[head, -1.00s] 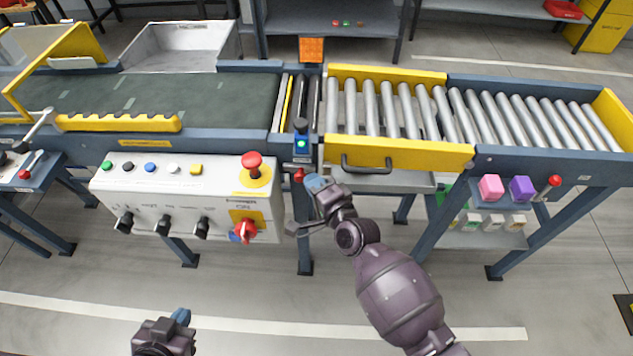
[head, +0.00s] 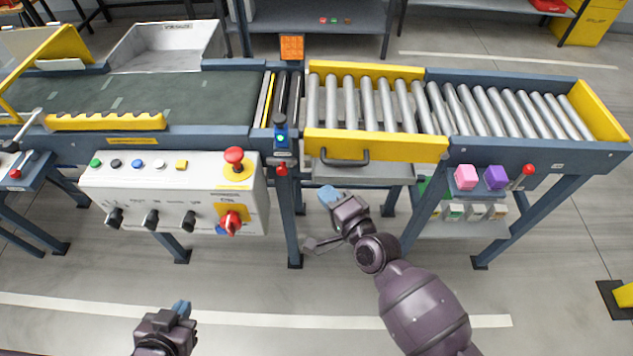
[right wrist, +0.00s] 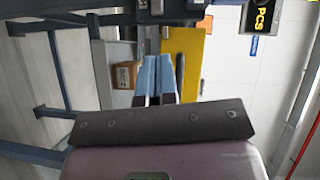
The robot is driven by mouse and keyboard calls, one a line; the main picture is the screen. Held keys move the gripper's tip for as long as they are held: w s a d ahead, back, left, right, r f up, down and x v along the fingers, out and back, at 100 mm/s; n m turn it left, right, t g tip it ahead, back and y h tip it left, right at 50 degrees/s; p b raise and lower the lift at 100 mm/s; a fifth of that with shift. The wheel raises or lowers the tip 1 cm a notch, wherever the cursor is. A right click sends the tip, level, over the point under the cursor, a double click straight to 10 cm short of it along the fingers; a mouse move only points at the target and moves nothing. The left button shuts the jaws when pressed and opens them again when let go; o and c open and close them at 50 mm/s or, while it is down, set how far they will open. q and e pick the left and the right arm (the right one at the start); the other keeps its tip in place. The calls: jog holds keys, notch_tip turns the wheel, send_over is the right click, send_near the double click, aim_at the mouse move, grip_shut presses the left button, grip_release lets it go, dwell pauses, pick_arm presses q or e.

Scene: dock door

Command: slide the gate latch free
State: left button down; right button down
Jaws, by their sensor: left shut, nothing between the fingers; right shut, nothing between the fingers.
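The gate is the yellow-sided roller section (head: 400,147) with a dark handle (head: 345,160) on its front. At its left end stands a small latch unit (head: 281,138) with a lit blue indicator. A red knob (head: 281,169) sits just below it; I take this as the latch knob. My right gripper (head: 327,195) is shut and empty, below the handle and to the right of the knob, apart from both. Its closed blue fingers (right wrist: 158,77) also show in the right wrist view. My left gripper (head: 181,309) is shut and empty, low over the floor.
A white control box (head: 170,190) with buttons, black knobs and a red emergency stop (head: 234,160) hangs left of the latch. A dark conveyor belt (head: 200,98) lies behind it.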

jog(key=v, duration=0.3)
dwell(0.7)
jog(key=s+d+n+h+p, duration=0.1)
jog(key=s+d+n+h, duration=0.2)
jog(key=d+n, duration=0.35)
jog(key=s+d+n+h+p, duration=0.1)
jog(key=s+d+n+h, duration=0.2)
jog(key=d+n, duration=0.3)
jog(key=s+d+f+m+g+h+p, duration=0.1)
jog(key=s+d+f+g+h+p, duration=0.1)
jog(key=s+d, duration=0.9)
jog(key=s+f+g+h, duration=0.1)
jog(key=s, duration=0.3)
jog(key=shift+s+d, duration=0.15)
jog(key=shift+d, duration=0.15)
